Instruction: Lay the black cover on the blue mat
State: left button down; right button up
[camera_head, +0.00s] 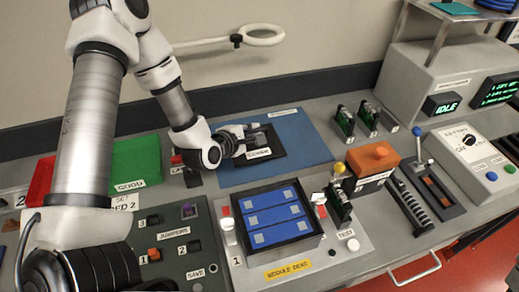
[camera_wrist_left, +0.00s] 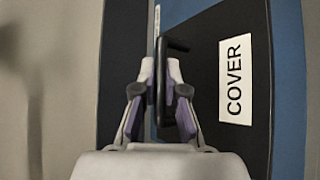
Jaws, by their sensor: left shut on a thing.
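The black cover (camera_head: 272,153), with a white label reading COVER, is over the blue mat (camera_head: 302,133) at the back middle of the bench. Its label and dark face fill the right of the left wrist view (camera_wrist_left: 262,100). My left gripper (camera_head: 253,133) is shut on the cover's black handle, which shows between the fingers in the wrist view (camera_wrist_left: 163,85). The cover appears flat on or very close to the mat; I cannot tell if it touches. My right gripper is not in view.
In front is a module dock with blue battery modules (camera_head: 270,215) in a black frame. A green tray (camera_head: 136,163) and a red tray (camera_head: 40,182) are at left. An orange block (camera_head: 373,158) and a tester box (camera_head: 468,157) stand at right.

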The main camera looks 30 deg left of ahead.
aim_at(253, 145)
pick_arm(q)
jog(key=f, duration=0.5)
jog(key=shift+w+f+p, duration=0.25)
jog(key=shift+f+p, duration=0.05)
jog(key=shift+f, duration=0.05)
jog(key=shift+f, duration=0.1)
jog(key=c, duration=1.2)
grip_release()
jog(key=shift+s, duration=0.1)
